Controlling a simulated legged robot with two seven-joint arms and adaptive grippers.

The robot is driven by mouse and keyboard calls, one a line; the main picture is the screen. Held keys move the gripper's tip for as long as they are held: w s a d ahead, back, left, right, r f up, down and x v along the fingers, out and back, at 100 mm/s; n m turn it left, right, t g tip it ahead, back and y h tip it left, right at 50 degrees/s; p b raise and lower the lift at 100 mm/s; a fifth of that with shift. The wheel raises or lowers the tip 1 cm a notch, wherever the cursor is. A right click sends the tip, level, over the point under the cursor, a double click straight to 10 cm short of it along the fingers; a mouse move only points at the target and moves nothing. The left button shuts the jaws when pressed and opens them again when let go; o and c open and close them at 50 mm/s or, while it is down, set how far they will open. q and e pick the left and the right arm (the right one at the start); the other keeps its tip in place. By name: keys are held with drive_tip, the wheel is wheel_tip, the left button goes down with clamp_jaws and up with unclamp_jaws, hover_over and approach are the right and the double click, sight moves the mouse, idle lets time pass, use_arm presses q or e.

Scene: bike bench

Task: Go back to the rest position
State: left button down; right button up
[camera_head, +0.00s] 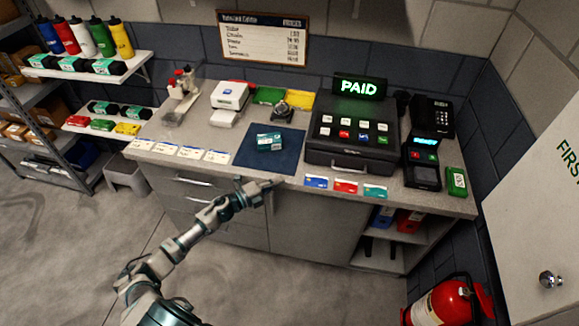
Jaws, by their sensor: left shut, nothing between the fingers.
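My left gripper (268,184) is shut and empty. It is at the front edge of the counter, near the lower edge of the dark blue mat (287,158). My left arm comes in from the bottom left, over the floor and in front of the drawers. A small teal box (269,142) lies on the mat, apart from the gripper. My right gripper is not in view.
The counter (220,138) holds a cash register (352,140) with a lit PAID sign (359,87), a card terminal (423,170) and several cards along the front edge. A fire extinguisher (447,302) stands at the lower right. The floor (70,250) at left is clear.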

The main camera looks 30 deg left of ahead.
use_arm(q)
drive_tip(key=s+d+f+n+g+y, duration=0.2)
drive_tip(key=s+d+f+n+y, duration=0.2)
drive_tip(key=s+f+n+y, duration=0.25)
drive_tip(key=s+d+f+n+g+y, duration=0.2)
drive_tip(key=s+d+f+n+y, duration=0.15)
drive_tip(key=s+f+n, duration=0.5)
drive_tip(key=s+d+n+g+h, duration=0.1)
drive_tip(key=s+d+n+g, duration=0.25)
drive_tip(key=s, duration=0.55)
drive_tip(key=s+d+n+g, duration=0.3)
drive_tip(key=s+d+g, duration=0.15)
drive_tip(key=s, duration=0.45)
wheel_tip(320, 180, down, 23)
drive_tip(key=s+g, duration=0.2)
drive_tip(key=s+a+f, duration=0.3)
drive_tip(key=s+f, duration=1.1)
drive_tip(key=f, duration=0.3)
drive_tip(key=shift+g, duration=0.3)
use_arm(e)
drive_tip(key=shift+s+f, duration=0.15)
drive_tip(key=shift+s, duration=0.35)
